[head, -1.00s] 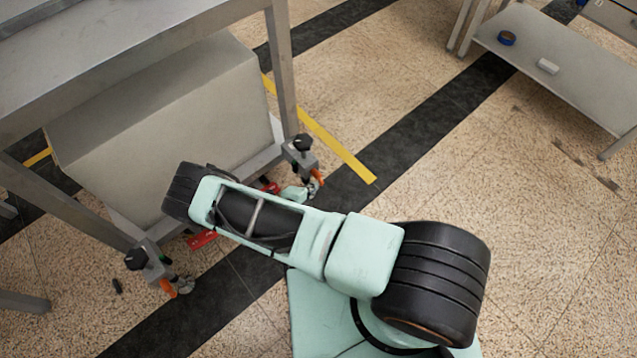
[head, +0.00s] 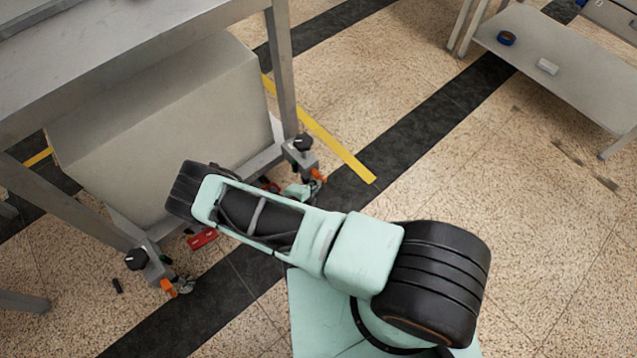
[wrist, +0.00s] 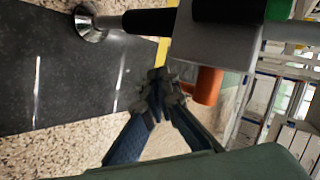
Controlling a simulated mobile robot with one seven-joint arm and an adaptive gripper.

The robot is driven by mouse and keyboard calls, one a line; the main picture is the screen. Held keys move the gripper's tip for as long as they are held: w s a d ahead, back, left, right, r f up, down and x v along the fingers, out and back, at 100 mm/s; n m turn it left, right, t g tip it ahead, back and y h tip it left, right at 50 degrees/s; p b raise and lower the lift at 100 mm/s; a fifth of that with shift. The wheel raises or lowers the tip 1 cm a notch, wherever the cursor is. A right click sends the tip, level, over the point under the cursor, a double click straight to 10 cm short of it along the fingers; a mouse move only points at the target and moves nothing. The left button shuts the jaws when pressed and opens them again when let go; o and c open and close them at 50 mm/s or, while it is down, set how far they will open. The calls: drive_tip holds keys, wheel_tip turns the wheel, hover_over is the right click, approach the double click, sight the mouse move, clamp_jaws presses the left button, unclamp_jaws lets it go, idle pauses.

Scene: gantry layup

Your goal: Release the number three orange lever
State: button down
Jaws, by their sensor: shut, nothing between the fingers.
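Two orange levers show in the head view at the feet of the metal table: a near-left one (head: 168,287) and a far-right one (head: 318,175) beside my arm. No number can be read on either. In the wrist view an orange lever (wrist: 207,86) sticks out below a grey bracket (wrist: 215,42). My gripper (wrist: 160,84) is shut and empty, with its fingertips just left of that lever; whether they touch it I cannot tell. In the head view my arm mostly hides the gripper.
The metal table (head: 95,85) has a large grey box (head: 165,125) beneath it. Black knobs (head: 136,259) top the foot brackets. A red part (head: 203,238) sits low by the frame. A low shelf (head: 560,75) stands at upper right.

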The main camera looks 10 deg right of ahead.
sight(322, 180)
drive_tip(key=shift+w+d+r+p, duration=0.1)
drive_tip(key=shift+w+d+p, duration=0.1)
drive_tip(key=shift+w+d, duration=0.35)
drive_tip(key=shift+w+d+r+p, duration=0.15)
drive_tip(key=shift+w+d, duration=0.2)
drive_tip(key=shift+d, duration=0.4)
drive_tip(key=shift+w+d+p, duration=0.2)
drive_tip(key=shift+w+d, duration=0.25)
drive_tip(key=shift+d, duration=0.2)
idle(1.9)
drive_tip(key=shift+a, duration=0.1)
drive_tip(key=shift+s+a+f+b, duration=0.15)
drive_tip(key=shift+s+a+b, duration=0.2)
drive_tip(key=shift+a, duration=0.3)
drive_tip(key=shift+s+a+f+b, duration=0.1)
drive_tip(key=shift+s+a+b, duration=0.1)
drive_tip(key=shift+s+a, duration=0.5)
drive_tip(key=shift+s+a+f+b, duration=0.1)
drive_tip(key=shift+s+a+b, duration=0.25)
drive_tip(key=shift+a, duration=0.55)
drive_tip(key=shift+s+a+b, duration=0.1)
drive_tip(key=shift+s+a, duration=0.6)
drive_tip(key=shift+a, duration=0.1)
drive_tip(key=shift+s+a+f, duration=0.1)
drive_tip(key=shift+s+a, duration=0.6)
drive_tip(key=shift+a, duration=0.35)
drive_tip(key=shift+s+a+f, duration=0.1)
drive_tip(key=shift+s+a, duration=0.6)
drive_tip(key=shift+a, duration=0.3)
drive_tip(key=shift+r, duration=0.1)
